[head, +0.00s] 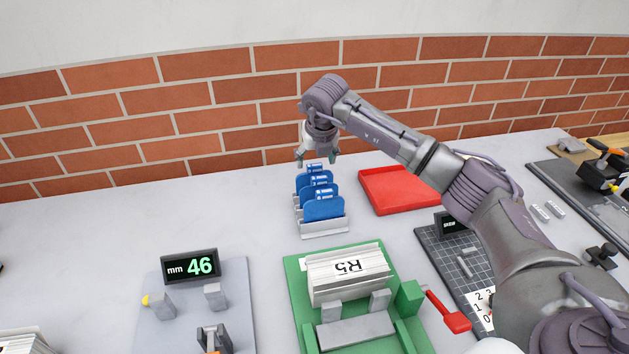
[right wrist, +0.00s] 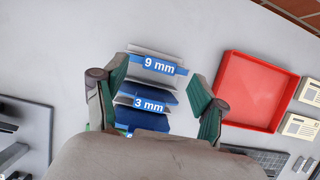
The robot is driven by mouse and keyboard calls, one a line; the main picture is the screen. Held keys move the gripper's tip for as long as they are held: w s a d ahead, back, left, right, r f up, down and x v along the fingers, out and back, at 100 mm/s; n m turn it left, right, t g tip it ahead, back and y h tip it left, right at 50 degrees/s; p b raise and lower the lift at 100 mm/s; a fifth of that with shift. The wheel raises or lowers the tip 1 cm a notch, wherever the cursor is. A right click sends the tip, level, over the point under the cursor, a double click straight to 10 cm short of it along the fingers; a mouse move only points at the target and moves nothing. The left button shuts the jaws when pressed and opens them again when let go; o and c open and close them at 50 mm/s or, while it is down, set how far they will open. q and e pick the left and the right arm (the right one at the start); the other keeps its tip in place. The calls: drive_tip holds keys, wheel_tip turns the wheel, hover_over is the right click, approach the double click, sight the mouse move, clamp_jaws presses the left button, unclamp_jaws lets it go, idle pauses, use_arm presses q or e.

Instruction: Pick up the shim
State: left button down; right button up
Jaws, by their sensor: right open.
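Several blue shims (head: 323,208) stand upright in a row in a light grey rack (head: 323,229) behind the green fixture. In the right wrist view one shim is labelled 9 mm (right wrist: 160,65) and a nearer one 3 mm (right wrist: 150,105); a further label is mostly hidden. My right gripper (head: 317,160) is open and empty, just above the back end of the rack. In the right wrist view its fingers (right wrist: 160,78) sit to either side of the 9 mm shim, apart from it as far as I can tell. My left gripper is not in view.
A red tray (head: 375,203) lies right of the rack. The table left of the rack is clear.

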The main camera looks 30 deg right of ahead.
drive_tip(key=shift+x, duration=1.4)
drive_tip(key=shift+w+r, duration=0.1)
drive_tip(key=shift+r, duration=0.05)
clamp_jaws()
